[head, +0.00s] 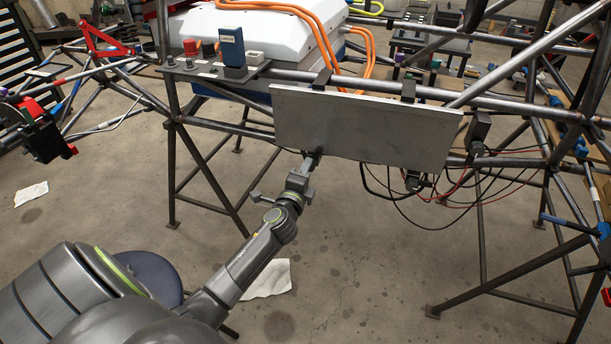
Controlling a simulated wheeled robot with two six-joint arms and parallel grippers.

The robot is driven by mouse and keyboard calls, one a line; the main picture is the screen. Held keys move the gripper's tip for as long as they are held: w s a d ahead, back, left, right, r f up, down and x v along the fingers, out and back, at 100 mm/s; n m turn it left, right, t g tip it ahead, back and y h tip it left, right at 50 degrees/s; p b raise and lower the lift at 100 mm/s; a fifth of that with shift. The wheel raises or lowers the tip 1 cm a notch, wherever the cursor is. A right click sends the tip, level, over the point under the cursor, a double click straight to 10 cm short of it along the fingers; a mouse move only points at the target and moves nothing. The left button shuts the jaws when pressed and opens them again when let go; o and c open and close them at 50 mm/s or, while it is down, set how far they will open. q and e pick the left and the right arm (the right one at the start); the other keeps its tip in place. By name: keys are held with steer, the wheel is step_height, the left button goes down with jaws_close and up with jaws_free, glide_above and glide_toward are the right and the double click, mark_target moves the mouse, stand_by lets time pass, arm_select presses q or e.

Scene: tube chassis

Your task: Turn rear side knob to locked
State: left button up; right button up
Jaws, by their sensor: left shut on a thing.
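A flat grey side panel (366,128) hangs from the chassis tube by two dark clamps. My left gripper (314,158) is at the panel's lower edge, left of its middle. It is shut on a small dark knob, mostly hidden by the fingers, so its turn position cannot be told. A second dark knob-like part (413,183) sits under the panel's lower edge further right, apart from my gripper. My right gripper is not in view.
Black and red cables (440,200) hang below the panel's right part. Steel tube legs (205,165) stand on both sides. A white box (262,35) with orange cables is behind the panel. A shelf (215,70) with small parts is at upper left.

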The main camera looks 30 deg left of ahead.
arm_select(q)
steer(key=shift+f+n+b, duration=0.2)
steer(key=shift+n+b, duration=1)
steer(key=shift+n, duration=1.4)
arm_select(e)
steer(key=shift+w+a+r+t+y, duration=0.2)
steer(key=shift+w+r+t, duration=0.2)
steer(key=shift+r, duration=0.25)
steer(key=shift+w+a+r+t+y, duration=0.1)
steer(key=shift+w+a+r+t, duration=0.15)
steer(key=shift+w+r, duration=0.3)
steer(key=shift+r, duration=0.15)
arm_select(q)
steer(key=o, duration=1)
steer(key=shift+c, duration=0.2)
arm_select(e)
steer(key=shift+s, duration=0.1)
arm_select(q)
steer(key=shift+s, duration=0.1)
